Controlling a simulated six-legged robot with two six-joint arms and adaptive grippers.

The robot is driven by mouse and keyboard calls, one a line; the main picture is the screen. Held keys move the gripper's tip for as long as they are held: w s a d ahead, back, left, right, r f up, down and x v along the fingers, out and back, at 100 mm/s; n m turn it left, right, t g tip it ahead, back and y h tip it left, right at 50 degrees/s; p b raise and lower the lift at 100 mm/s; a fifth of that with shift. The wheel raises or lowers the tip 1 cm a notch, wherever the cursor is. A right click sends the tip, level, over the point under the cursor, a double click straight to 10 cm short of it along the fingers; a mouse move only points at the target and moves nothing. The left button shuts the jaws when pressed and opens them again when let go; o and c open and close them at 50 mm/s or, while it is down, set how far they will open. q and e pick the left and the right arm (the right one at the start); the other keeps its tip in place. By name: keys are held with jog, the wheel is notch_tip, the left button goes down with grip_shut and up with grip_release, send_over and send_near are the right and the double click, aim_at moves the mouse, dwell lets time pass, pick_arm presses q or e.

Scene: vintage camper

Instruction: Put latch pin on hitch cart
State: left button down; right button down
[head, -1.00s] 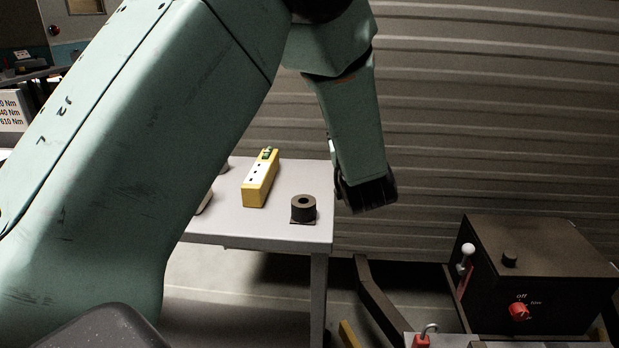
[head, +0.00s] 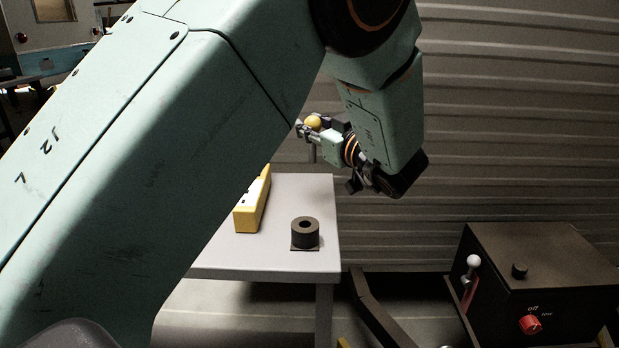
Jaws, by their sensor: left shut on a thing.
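My left gripper (head: 318,132) is shut on the latch pin (head: 313,122), which has a round yellow knob and a thin grey shaft (head: 312,153) pointing down. The gripper holds it upright in the air, above the back right part of the grey table. What looks like the hitch cart (head: 535,272) is at the lower right: a black box with a red dial, a black knob and a white-tipped lever. It is well apart from the pin, and its lower part is cut off by the picture edge. My right gripper is out of view.
The grey table (head: 235,262) carries a black ring-shaped block (head: 305,231) on a small plate and a yellow-and-white box (head: 253,202), partly behind my arm. A dark bar (head: 372,310) rises between table and cart. A ribbed wall (head: 520,110) closes the back.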

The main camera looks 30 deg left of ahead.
aim_at(314, 163)
pick_arm(q)
notch_tip(314, 163, down, 8)
jog(key=b, duration=0.3)
jog(key=shift+r, duration=0.2)
jog(key=shift+f, duration=0.4)
jog(key=shift+w+f, duration=0.1)
jog(key=shift+w, duration=0.05)
jog(key=c, duration=1.4)
grip_release()
jog(key=shift+c, duration=0.2)
jog(key=o, duration=0.4)
jog(key=shift+o, duration=0.4)
